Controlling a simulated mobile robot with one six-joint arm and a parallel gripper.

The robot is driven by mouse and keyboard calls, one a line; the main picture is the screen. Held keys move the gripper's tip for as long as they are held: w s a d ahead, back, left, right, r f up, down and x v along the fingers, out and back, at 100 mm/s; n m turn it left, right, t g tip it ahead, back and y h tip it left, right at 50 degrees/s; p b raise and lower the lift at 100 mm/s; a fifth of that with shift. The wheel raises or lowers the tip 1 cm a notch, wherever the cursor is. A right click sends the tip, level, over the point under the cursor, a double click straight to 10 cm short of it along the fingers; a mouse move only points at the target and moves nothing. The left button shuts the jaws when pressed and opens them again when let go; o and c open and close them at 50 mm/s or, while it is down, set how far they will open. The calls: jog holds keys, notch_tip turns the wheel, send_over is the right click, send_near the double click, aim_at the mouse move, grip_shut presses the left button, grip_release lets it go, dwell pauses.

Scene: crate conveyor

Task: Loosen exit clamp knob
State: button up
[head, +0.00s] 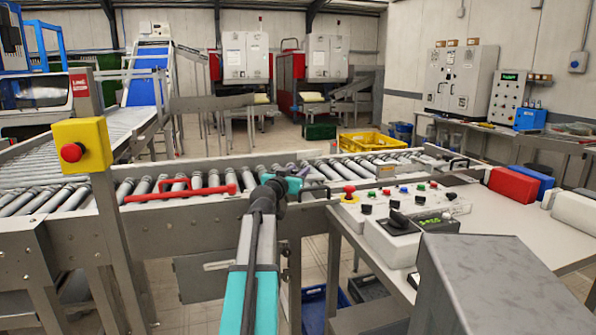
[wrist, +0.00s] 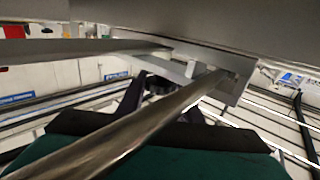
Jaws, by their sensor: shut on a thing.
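In the head view my arm reaches from the bottom centre to the near rail of the roller conveyor (head: 200,179). My gripper (head: 292,187) is at that rail, and its fingertips are hard to make out there. In the wrist view my gripper's two dark fingers rise from the green gripper body, shut on a small dark piece (wrist: 158,84) between them, which looks like the clamp knob. A grey metal bracket (wrist: 232,88) is just beyond it. A shiny metal rod (wrist: 130,128) crosses diagonally in front of the gripper and hides part of it. The knob is not clear in the head view.
A red handle bar (head: 180,193) lies along the conveyor left of my gripper. A control panel (head: 395,215) with buttons and a table are on the right. A yellow emergency stop box (head: 82,146) stands at left. A yellow crate (head: 368,141) is behind the conveyor.

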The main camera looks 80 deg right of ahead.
jog(key=shift+n+t+p, duration=0.5)
jog(key=shift+t+p, duration=0.15)
jog(key=shift+t, duration=0.15)
jog(key=o, duration=1)
jog(key=shift+o, duration=0.2)
jog(key=shift+w+d+f+m+g+b, duration=0.1)
jog(key=shift+f+m+g+b, duration=0.15)
jog(key=shift+g+b, duration=0.35)
jog(key=shift+r+m+g+b, duration=0.1)
jog(key=shift+m+g+b, duration=0.25)
jog(key=shift+g+b, duration=0.15)
jog(key=shift+r+m+g+y, duration=0.15)
jog(key=shift+m+g+y, duration=0.65)
jog(key=shift+m+g, duration=0.85)
